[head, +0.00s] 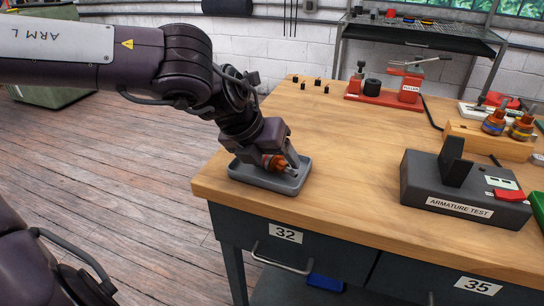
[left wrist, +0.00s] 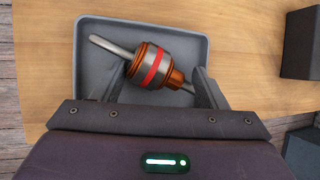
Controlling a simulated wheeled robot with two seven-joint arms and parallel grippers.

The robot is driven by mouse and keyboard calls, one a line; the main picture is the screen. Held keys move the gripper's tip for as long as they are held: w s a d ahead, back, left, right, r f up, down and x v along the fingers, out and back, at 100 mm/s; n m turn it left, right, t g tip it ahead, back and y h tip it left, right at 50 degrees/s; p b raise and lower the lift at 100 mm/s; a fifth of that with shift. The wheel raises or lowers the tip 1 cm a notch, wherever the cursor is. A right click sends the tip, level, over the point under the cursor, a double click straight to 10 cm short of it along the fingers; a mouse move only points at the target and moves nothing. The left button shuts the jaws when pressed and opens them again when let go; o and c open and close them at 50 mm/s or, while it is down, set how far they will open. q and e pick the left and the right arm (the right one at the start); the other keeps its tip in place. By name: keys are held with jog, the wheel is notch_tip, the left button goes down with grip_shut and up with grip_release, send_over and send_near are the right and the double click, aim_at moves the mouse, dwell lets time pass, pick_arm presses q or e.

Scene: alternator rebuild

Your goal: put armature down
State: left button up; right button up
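The armature (left wrist: 153,66) has a copper and steel body, a red band and a steel shaft. In the left wrist view it lies at a slant over the grey tray (left wrist: 88,75), between the fingers of my left gripper (left wrist: 160,80). The fingers stand apart, with a narrow gap on each side of the body, so the gripper looks open. In the head view my left gripper (head: 281,163) points down into the tray (head: 262,183) at the bench's near left corner. The armature's copper part (head: 272,161) shows there, partly hidden by the gripper. My right gripper is not in view.
The wooden bench (head: 340,150) has free room right of the tray. A black armature tester (head: 465,190) stands at the right. A red puller fixture (head: 385,95) and several small dark pegs (head: 317,82) are at the back. A wooden stand (head: 490,140) holds copper parts.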

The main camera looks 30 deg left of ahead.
pick_arm(q)
jog(key=shift+r, duration=0.1)
jog(key=p+v, duration=0.2)
jog(key=v, duration=1)
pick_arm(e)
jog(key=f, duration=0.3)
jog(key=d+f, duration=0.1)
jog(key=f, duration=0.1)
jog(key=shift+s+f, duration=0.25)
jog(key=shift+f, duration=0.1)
